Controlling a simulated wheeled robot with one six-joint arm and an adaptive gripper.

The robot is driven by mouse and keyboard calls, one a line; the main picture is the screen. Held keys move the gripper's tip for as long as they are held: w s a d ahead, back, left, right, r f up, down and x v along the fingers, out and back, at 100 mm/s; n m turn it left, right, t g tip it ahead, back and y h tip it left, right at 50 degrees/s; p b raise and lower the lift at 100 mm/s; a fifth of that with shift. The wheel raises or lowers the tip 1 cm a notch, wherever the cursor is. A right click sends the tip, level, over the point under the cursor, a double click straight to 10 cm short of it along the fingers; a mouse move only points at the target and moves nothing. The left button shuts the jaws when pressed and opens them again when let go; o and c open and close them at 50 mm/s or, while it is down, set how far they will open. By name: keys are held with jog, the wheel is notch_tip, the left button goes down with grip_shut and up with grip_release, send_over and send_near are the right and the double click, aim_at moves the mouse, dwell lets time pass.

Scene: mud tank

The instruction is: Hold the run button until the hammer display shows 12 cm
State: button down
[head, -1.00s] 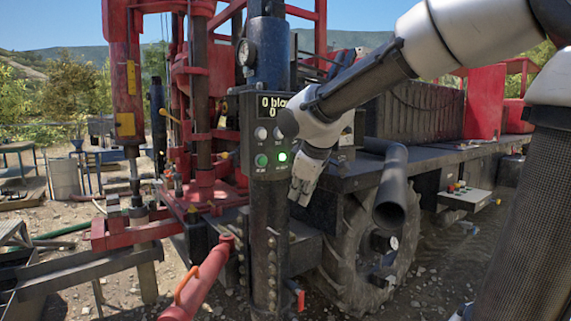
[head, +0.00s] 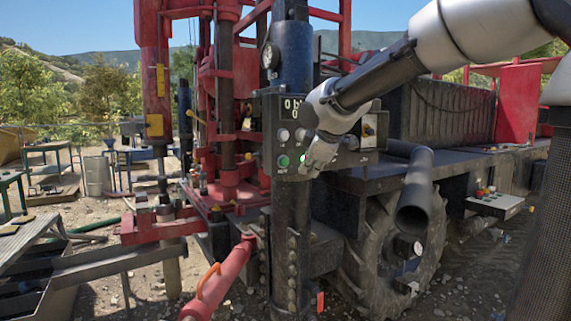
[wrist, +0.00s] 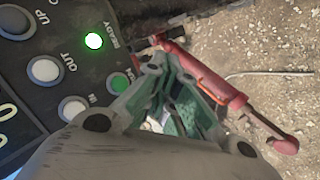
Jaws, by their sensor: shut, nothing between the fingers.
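The control box (head: 342,158) is dark and stands on the black column. Its display (head: 292,105) shows "0 bl…" with a 0 below; my arm hides the rest. The green run button (head: 283,160) is at the lower left of the box, and it also shows in the wrist view (wrist: 118,83), its label partly hidden. The lit green READY lamp (head: 303,157) is just right of it, and bright in the wrist view (wrist: 94,41). My gripper (head: 308,172) is shut and empty, in front of the box just right of the run button. I cannot tell whether it touches anything.
White buttons (wrist: 45,70) marked OUT and UP share the panel. A red cylinder with an orange handle (head: 215,282) slants below the box. A black pipe (head: 415,195) and a large wheel (head: 385,250) are to the right. Red rig frames stand at the left.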

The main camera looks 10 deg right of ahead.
aim_at(284, 162)
jog(key=shift+w+a, duration=0.35)
jog(key=shift+w, duration=0.7)
jog(key=shift+w+a, duration=0.35)
jog(key=shift+w, duration=0.75)
jog(key=shift+w+a, duration=0.35)
jog(key=shift+w, duration=0.7)
jog(key=shift+w+a, duration=0.15)
jog(key=shift+w, duration=0.25)
jog(key=shift+w+a, duration=0.15)
jog(key=shift+w, duration=0.35)
dwell(3.9)
